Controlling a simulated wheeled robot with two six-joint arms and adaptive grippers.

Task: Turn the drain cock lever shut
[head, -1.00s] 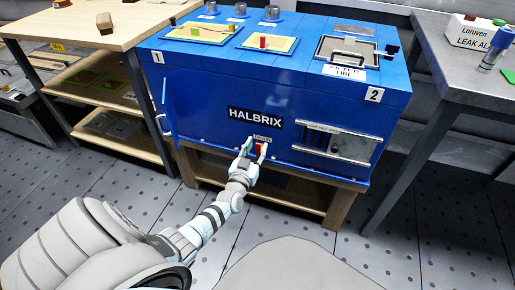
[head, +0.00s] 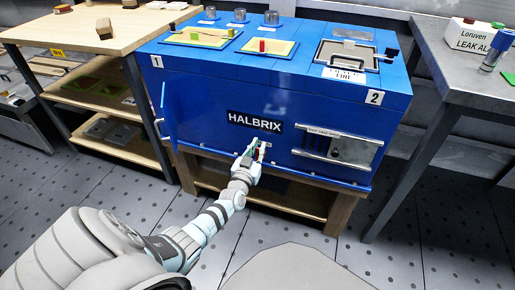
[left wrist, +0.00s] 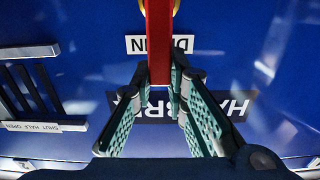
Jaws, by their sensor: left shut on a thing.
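The drain cock lever (left wrist: 159,40) is a red bar hanging in front of the blue machine's face, with a yellow ring at its pivot. A DRAIN label (left wrist: 135,44) is partly hidden behind it; the wrist picture is upside down. My left gripper (left wrist: 162,78) is shut on the lever's end, one finger on each side. In the head view the left gripper (head: 260,150) is at the front of the machine, just below the HALBRIX plate, and mostly hides the lever. My right gripper is not in view.
The blue machine (head: 210,110) stands on a wooden stand (head: 339,212). A blue door (head: 167,108) stands out at its left side. A silver-railed panel (head: 340,148) is right of the lever. A wooden bench (head: 60,22) and a grey table (head: 455,75) flank it.

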